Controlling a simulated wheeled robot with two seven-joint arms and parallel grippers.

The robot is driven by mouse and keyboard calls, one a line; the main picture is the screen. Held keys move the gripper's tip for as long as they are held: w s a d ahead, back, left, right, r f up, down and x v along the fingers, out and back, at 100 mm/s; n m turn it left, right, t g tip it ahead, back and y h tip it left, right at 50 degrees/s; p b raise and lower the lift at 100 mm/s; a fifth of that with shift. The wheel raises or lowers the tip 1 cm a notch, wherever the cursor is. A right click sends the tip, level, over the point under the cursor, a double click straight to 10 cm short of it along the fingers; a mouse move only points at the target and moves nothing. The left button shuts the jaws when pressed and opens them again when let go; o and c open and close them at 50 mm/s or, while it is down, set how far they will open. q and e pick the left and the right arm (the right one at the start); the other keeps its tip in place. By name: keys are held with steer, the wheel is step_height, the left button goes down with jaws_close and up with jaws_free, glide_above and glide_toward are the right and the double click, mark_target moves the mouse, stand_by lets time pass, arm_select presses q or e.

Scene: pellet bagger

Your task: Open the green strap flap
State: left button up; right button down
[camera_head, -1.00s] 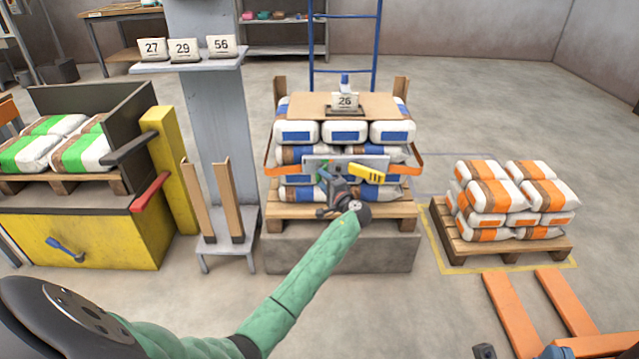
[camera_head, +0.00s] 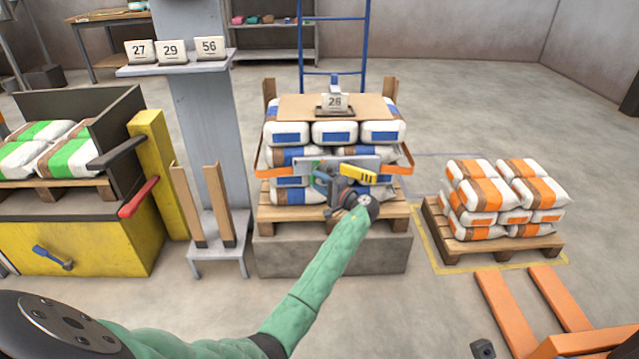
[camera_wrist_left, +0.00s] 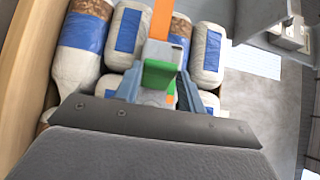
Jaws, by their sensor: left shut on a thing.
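The green strap flap (camera_wrist_left: 158,73) sits on a grey buckle in the left wrist view, on an orange strap (camera_wrist_left: 161,18) that runs around the stack of white bags with blue labels. My left gripper (camera_head: 322,178) is at the front of the stack, and its blue fingers (camera_wrist_left: 158,88) lie on either side of the flap, shut on it. The flap looks raised toward the wrist camera, but its exact angle is hard to tell. In the head view the gripper largely hides the buckle. My right gripper is not in view.
A grey bar with a yellow striped piece (camera_head: 358,174) spans the strap front. A "26" card (camera_head: 335,102) stands on the stack. A grey column with wooden posts (camera_head: 212,205) is left; a pallet of orange-labelled bags (camera_head: 500,200) is right.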

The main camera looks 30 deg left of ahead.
arm_select(q)
steer(key=o, duration=1)
steer(key=shift+f, duration=0.1)
steer(key=p+v, duration=0.1)
steer(key=v, duration=0.6)
steer(key=shift+s+d, duration=0.1)
steer(key=shift+d, duration=0.25)
